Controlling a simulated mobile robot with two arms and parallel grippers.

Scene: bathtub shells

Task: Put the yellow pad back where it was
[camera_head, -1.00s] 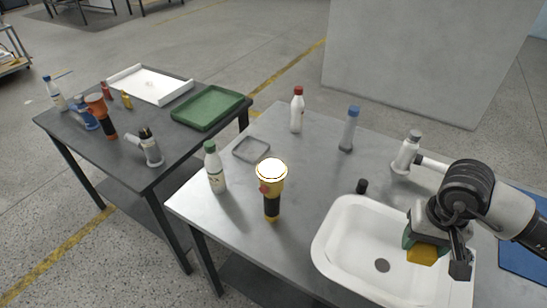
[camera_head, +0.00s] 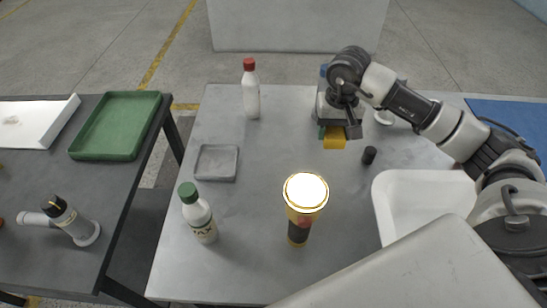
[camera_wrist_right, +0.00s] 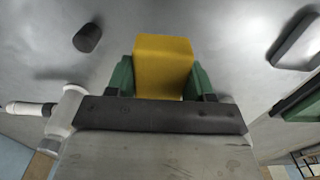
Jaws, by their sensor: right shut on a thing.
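The yellow pad (camera_head: 334,138) is held in my right gripper (camera_head: 338,130), above the grey table near its far side. In the right wrist view the yellow pad (camera_wrist_right: 163,68) sits between two green finger faces (camera_wrist_right: 162,80), with the table surface beyond it. A small grey shallow dish (camera_head: 216,163) lies empty on the table, left of the gripper; a grey dish edge also shows at the right of the wrist view (camera_wrist_right: 298,42). My left gripper is not in view.
A yellow flashlight (camera_head: 303,205), a green-capped bottle (camera_head: 200,215) and a red-capped bottle (camera_head: 251,92) stand on the table. A black cylinder (camera_head: 369,155) is near the white sink (camera_head: 405,195). A second table at left bears a green tray (camera_head: 115,125).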

